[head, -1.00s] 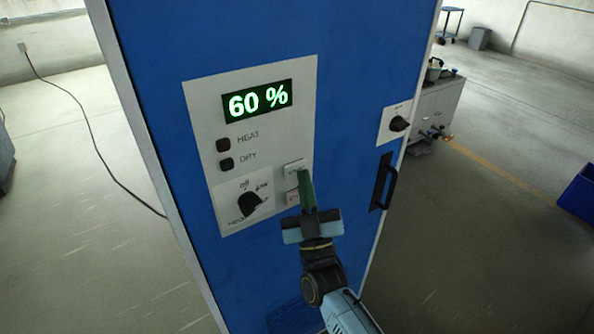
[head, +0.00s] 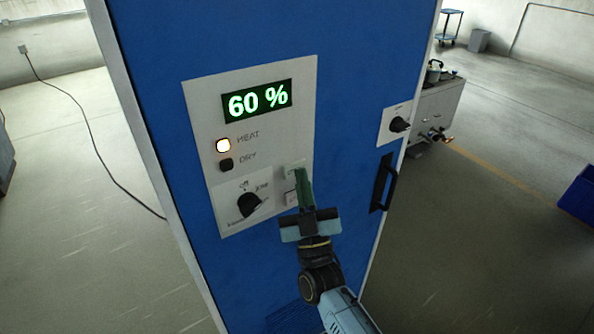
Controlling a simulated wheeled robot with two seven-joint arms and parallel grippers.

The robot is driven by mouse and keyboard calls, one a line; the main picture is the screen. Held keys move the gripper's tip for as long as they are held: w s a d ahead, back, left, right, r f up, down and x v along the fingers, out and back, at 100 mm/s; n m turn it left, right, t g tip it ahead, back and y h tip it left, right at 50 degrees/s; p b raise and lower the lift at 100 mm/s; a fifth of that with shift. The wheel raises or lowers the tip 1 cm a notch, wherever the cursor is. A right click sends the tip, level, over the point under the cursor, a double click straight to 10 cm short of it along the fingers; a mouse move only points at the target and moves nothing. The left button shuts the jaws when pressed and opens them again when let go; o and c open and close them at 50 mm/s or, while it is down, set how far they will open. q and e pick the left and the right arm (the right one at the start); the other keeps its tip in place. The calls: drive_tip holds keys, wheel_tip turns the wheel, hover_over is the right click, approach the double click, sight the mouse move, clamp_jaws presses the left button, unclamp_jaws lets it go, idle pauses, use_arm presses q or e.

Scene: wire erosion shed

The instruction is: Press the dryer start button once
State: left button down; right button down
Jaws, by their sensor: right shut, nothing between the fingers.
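The dryer is a tall blue cabinet (head: 270,30) with a pale control panel (head: 205,105). Its green display (head: 257,101) reads 60 %. The HEAT lamp (head: 223,146) glows and the DRY lamp (head: 226,164) is dark. A pale button (head: 291,171) sits on the panel's lower right, and a pinkish button (head: 291,197) lies below it. My right gripper (head: 301,173) is shut and empty, its tip at the upper button and covering part of it. The button lettering is hidden or unreadable. My left gripper is not in view.
A black rotary knob (head: 249,204) is left of the buttons. Another knob (head: 399,124) and a black door handle (head: 382,182) are to the right. A grey cabinet (head: 436,110) and a blue crate (head: 578,194) stand at the right. A cable (head: 92,147) crosses the floor at left.

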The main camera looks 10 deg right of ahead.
drive_tip(key=shift+s, duration=0.2)
drive_tip(key=shift+s+d+p, duration=0.3)
drive_tip(key=shift+s+p, duration=0.2)
drive_tip(key=shift+s, duration=0.1)
drive_tip(key=s, duration=0.1)
drive_tip(key=s+d+p, duration=0.1)
drive_tip(key=s, duration=0.1)
drive_tip(key=s+p, duration=0.1)
drive_tip(key=shift+s+d, duration=0.35)
idle(0.7)
